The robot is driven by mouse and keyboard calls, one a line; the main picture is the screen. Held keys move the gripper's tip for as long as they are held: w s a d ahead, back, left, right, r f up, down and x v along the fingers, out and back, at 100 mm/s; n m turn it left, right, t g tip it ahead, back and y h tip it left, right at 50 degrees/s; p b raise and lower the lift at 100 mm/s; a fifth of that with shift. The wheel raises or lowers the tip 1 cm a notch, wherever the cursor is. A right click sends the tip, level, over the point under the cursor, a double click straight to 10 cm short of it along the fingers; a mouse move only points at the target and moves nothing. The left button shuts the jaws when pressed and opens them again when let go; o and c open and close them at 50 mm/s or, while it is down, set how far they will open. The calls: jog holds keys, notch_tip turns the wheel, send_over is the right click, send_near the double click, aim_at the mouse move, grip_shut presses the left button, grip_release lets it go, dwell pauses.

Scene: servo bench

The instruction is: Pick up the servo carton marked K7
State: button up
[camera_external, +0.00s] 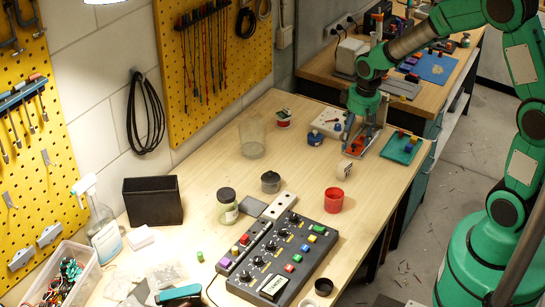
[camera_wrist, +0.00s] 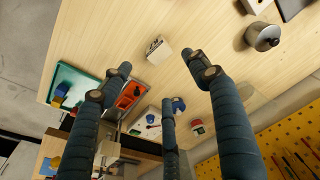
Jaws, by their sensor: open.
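A small pale carton (camera_external: 348,170) stands on the wooden bench, with dark marking that is too small to read surely. In the wrist view the carton (camera_wrist: 157,51) lies just beyond the gap between my fingertips, its dark mark facing up. My gripper (camera_external: 360,138) points down over the back right of the bench, above and behind the carton in the external view. In the wrist view my gripper (camera_wrist: 160,66) has its fingers spread, with nothing between them. No finger appears to touch the carton.
A teal tray with blocks (camera_external: 412,155) stands right of my gripper. A red cup (camera_external: 334,200), a grey lidded pot (camera_external: 270,182) and a large control box (camera_external: 310,262) stand nearer the front. A glass jar (camera_external: 252,140) stands left. Bare wood surrounds the carton.

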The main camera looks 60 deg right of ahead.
aim_at(345, 163)
jog(key=shift+f, duration=0.1)
jog(key=shift+w+f+b, duration=0.2)
jog(key=shift+f, duration=1.15)
jog(key=shift+w+f+b, duration=0.15)
jog(key=shift+w+f, duration=0.05)
jog(key=shift+f, duration=1.2)
jog(key=shift+w+f+b, duration=0.2)
jog(key=shift+f, duration=1.15)
jog(key=shift+d+f, duration=0.1)
jog(key=shift+w+d+f+b, duration=0.1)
jog(key=shift+w+f+b, duration=0.15)
jog(key=shift+f, duration=1)
jog(key=shift+w+d+f+b, duration=0.1)
jog(key=shift+w+f+b, duration=0.1)
jog(key=shift+f, duration=1.05)
jog(key=c, duration=1.5)
